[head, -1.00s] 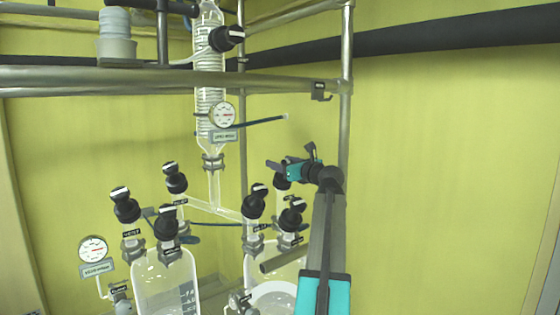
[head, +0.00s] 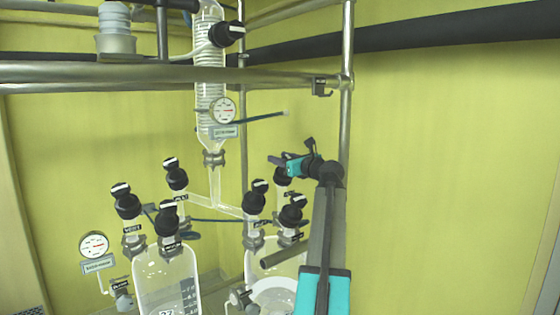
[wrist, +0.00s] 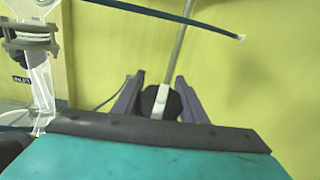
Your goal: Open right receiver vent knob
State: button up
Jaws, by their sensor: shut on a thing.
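The right receiver (head: 262,247) is a glass vessel at the lower middle of the head view, with several black knobs on its top. My gripper (head: 281,164) is at the rear right knob (head: 283,176), which the arm partly hides. In the wrist view my gripper (wrist: 160,104) has a purple-grey finger on either side of this black knob (wrist: 176,106), with its white pointer (wrist: 160,103) between them. It is shut on the knob. The knob's label is too small to read, so I cannot confirm that it is the vent.
Two other black knobs (head: 256,194) and (head: 292,210) stand close in front of the held one. A glass column with a gauge (head: 223,110) rises at the back left. A metal post (head: 346,110) stands close behind my arm. The right side is clear.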

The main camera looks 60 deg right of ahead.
jog(key=shift+w+a+f+n+y+b, duration=0.1)
jog(key=shift+n+y+b, duration=0.15)
jog(key=shift+n+y, duration=0.3)
jog(key=shift+a+n+y+b, duration=0.1)
jog(key=shift+n+y+b, duration=0.15)
jog(key=shift+n+y, duration=0.25)
jog(key=shift+a+n+t+y, duration=0.25)
jog(key=shift+n+t+y, duration=0.05)
jog(key=shift+n+y, duration=0.4)
jog(key=o, duration=1.1)
jog(key=shift+c, duration=0.2)
